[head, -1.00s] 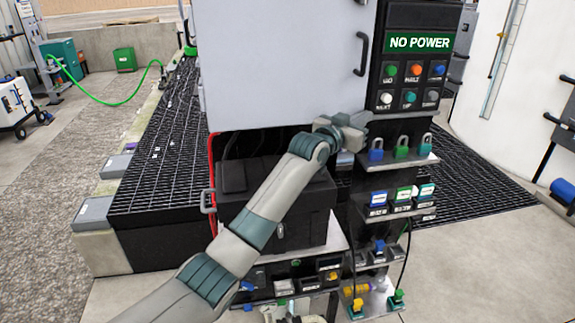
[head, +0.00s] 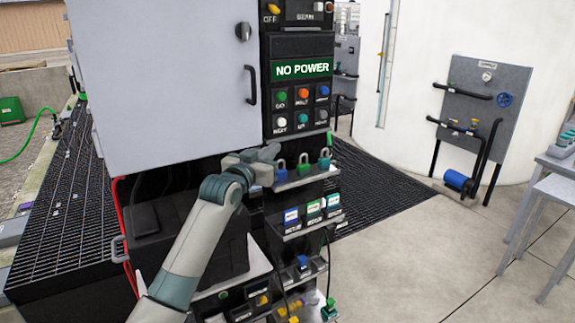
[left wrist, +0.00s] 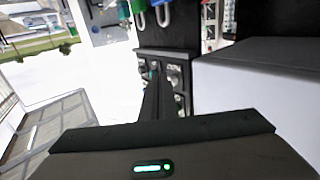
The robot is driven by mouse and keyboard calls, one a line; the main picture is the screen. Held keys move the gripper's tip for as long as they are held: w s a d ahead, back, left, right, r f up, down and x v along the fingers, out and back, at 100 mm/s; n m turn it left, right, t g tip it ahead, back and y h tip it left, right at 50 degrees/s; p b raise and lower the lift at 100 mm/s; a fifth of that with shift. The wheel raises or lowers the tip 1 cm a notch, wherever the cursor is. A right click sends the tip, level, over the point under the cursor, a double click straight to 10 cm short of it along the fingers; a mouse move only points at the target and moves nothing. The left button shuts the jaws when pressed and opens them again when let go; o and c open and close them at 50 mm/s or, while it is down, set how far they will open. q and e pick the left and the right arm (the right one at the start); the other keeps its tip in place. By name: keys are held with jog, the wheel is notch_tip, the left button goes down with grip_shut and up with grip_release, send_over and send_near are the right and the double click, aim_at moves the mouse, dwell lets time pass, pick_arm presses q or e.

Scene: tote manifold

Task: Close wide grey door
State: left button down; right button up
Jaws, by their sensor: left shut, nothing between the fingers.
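The wide grey door (head: 160,90) is a large pale panel at the upper left of the head view, with a black handle (head: 251,78) and a dark knob near its right edge. That edge lies beside the black control panel; I cannot tell whether a gap remains. My left gripper (head: 268,156) is shut and empty, just below the door's lower right corner, near the blue padlock. I cannot tell if it touches the door. In the left wrist view the shut fingers (left wrist: 157,98) point at black panel parts, with a pale grey slab, probably the door, at right.
The control panel (head: 298,95) reads NO POWER. A black box (head: 185,235) sits under the door. Dark grating lies behind; open concrete floor (head: 430,255) is at right.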

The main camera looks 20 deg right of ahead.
pick_arm(q)
jog(key=s+d+b, duration=0.2)
jog(key=s, duration=0.6)
jog(key=shift+b, duration=0.4)
